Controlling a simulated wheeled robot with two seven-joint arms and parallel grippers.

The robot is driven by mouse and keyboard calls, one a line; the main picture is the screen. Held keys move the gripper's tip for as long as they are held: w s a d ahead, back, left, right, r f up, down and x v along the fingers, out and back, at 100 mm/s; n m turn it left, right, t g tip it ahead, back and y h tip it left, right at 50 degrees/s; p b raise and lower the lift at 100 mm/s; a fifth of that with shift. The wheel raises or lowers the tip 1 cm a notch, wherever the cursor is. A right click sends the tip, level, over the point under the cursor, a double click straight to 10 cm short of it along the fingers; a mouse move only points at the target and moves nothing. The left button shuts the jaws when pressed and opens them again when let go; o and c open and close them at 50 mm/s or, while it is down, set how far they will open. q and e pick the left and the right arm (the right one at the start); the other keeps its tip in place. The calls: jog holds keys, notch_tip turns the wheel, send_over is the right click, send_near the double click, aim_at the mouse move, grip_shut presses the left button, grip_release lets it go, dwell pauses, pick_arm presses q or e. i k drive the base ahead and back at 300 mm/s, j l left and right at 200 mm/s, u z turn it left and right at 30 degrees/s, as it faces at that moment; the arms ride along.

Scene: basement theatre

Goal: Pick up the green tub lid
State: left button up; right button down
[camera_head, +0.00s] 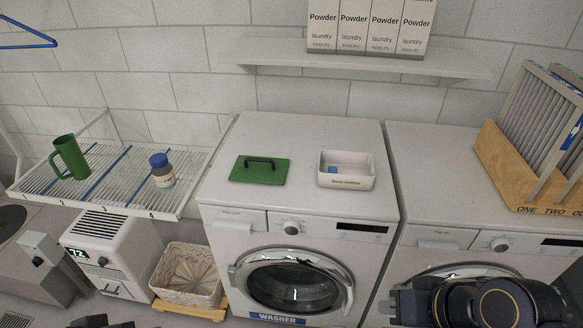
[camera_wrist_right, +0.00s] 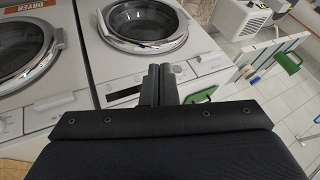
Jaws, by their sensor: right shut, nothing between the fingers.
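The green tub lid (camera_head: 260,170) lies flat on top of the washer, with a black bar handle on its upper face. In the right wrist view, part of the green lid (camera_wrist_right: 203,95) shows just right of the fingers. My right gripper (camera_head: 397,304) is low at the front right, apart from the lid. In its wrist view the two fingers (camera_wrist_right: 159,84) are together and hold nothing. Dark parts at the bottom left edge of the head view may be my left gripper (camera_head: 100,323), mostly cut off.
A white tray (camera_head: 346,181) with a small blue item stands right of the lid. A wire rack (camera_head: 120,185) at left bears a green mug (camera_head: 70,157) and a blue-capped jar (camera_head: 162,171). A wooden crate (camera_head: 498,160) stands at right. A shelf (camera_head: 350,65) hangs above. The washer top behind the lid is clear.

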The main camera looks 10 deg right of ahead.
aim_at(247, 169)
jog(key=i+j+u, duration=0.15)
jog(key=i+j, duration=0.15)
jog(key=i+j+u, duration=0.15)
jog(key=i, duration=0.35)
jog(key=i+j+u, duration=0.15)
jog(key=i+j, duration=0.15)
jog(key=i, duration=0.15)
